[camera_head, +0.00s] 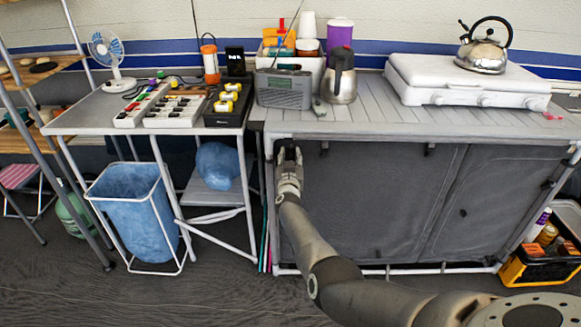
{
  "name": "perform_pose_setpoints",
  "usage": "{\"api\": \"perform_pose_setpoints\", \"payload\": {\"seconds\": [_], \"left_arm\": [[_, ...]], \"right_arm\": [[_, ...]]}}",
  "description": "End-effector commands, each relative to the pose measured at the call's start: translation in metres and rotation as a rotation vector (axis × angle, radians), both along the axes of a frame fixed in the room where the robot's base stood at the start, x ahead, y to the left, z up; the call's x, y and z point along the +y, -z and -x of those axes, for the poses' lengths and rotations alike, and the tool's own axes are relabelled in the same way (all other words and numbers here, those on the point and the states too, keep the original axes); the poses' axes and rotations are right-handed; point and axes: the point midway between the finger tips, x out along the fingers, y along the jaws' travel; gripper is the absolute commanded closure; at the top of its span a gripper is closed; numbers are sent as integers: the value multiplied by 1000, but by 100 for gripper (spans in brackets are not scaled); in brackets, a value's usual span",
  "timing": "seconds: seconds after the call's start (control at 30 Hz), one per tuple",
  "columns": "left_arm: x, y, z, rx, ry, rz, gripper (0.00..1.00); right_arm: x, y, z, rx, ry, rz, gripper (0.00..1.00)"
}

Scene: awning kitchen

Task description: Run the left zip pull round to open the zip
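The grey fabric front (375,205) of the camp kitchen cabinet hangs below the slatted worktop and looks closed. My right gripper (289,152) is at the upper left corner of this front, just under the worktop edge. Its dark fingers point up and away from me. The gap between them is too small to read, and I cannot tell whether they hold anything. I cannot make out the left zip pull; it may be hidden at the fingers. A small dark tab (324,148) hangs right of the gripper. My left gripper is not in view.
A radio (284,89), a steel pot (341,85) and a white stove (463,82) with a kettle (483,52) stand on the worktop. A blue-lined bin (139,213) stands left, a black and orange crate (538,268) right. The floor before the cabinet is clear.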

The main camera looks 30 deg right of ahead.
Motion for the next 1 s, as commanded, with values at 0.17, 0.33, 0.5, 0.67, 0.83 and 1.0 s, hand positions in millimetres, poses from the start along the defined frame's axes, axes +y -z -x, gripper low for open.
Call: {"api": "perform_pose_setpoints", "payload": {"seconds": [0.17, 0.33, 0.5, 0.67, 0.83, 1.0], "left_arm": [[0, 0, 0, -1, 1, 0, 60], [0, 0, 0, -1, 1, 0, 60], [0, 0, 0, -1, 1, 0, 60], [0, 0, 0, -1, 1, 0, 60], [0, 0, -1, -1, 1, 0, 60], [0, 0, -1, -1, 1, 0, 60]], "right_arm": [[7, 1, 11, 0, 1, -2, 69], [14, 0, 24, -1, 2, 0, 69], [20, 1, 38, 1, 4, -1, 69], [28, 0, 49, -1, 2, 1, 69], [31, 0, 56, 0, 3, 2, 69], [32, 0, 58, 0, 3, 2, 69]]}}
